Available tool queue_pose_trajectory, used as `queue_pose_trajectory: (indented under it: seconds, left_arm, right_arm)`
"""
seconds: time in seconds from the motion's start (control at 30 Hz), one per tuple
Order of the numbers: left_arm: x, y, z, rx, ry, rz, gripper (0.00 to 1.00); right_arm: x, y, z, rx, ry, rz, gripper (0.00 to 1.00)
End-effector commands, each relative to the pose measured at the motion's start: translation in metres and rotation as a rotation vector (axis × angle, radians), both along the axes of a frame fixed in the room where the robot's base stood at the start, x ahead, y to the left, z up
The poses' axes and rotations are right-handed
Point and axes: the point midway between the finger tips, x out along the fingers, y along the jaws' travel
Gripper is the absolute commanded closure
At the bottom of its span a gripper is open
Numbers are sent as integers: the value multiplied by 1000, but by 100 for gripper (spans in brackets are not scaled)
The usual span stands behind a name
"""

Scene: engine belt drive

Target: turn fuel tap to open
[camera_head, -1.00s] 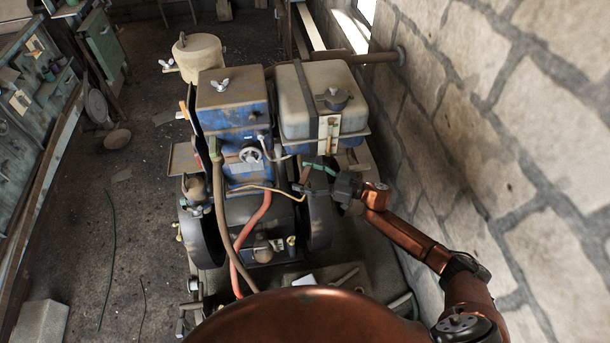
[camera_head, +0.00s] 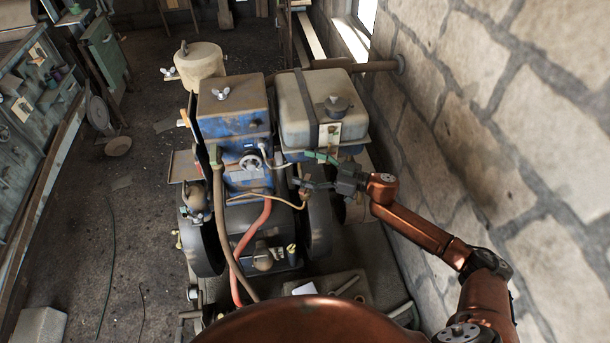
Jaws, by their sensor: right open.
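The blue engine (camera_head: 243,155) stands in the middle with a grey fuel tank (camera_head: 306,110) on its right side. My right gripper (camera_head: 302,169) is just under the tank's front edge, beside the engine's right flank. Its two fingers are spread apart, one above the other, pointing left. A thin pipe (camera_head: 275,160) runs from the engine toward the tank's underside near the fingertips. The fuel tap is too small or hidden to make out there, and I cannot tell whether the fingers touch it. My left gripper is not in view.
A stone wall (camera_head: 480,110) runs close along the right of my right arm. A red hose (camera_head: 252,238) and a brown hose (camera_head: 219,215) hang down the engine's front. A flywheel (camera_head: 317,222) sits below the gripper. The floor (camera_head: 140,215) at left is mostly open.

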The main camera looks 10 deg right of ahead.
Motion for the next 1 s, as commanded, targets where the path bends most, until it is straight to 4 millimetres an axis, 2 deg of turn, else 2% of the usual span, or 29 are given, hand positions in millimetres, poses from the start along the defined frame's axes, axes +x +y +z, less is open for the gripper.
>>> queue_pose_trajectory:
  seconds: [0.13, 0.4, 0.5, 0.57, 0.67, 0.83, 0.9, 1.0]
  left_arm:
    - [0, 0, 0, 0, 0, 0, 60]
    - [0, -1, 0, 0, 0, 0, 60]
    - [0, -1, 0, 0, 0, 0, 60]
    - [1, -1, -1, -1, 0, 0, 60]
    - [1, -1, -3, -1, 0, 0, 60]
    - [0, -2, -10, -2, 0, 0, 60]
    - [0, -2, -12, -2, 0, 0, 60]
    - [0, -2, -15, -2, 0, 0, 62]
  right_arm:
    - [0, 0, 10, -1, 0, 0, 21]
    - [0, 0, 11, 0, 1, 0, 21]
    - [0, 3, 8, -9, -10, -4, 28]
    - [-1, 9, -1, -32, -36, -17, 32]
    - [-2, 29, -27, -125, -142, -63, 39]
    - [-6, 75, -80, -425, -457, -212, 51]
    - [-8, 90, -93, -572, -594, -287, 55]
    - [-12, 103, -102, -784, -760, -393, 62]
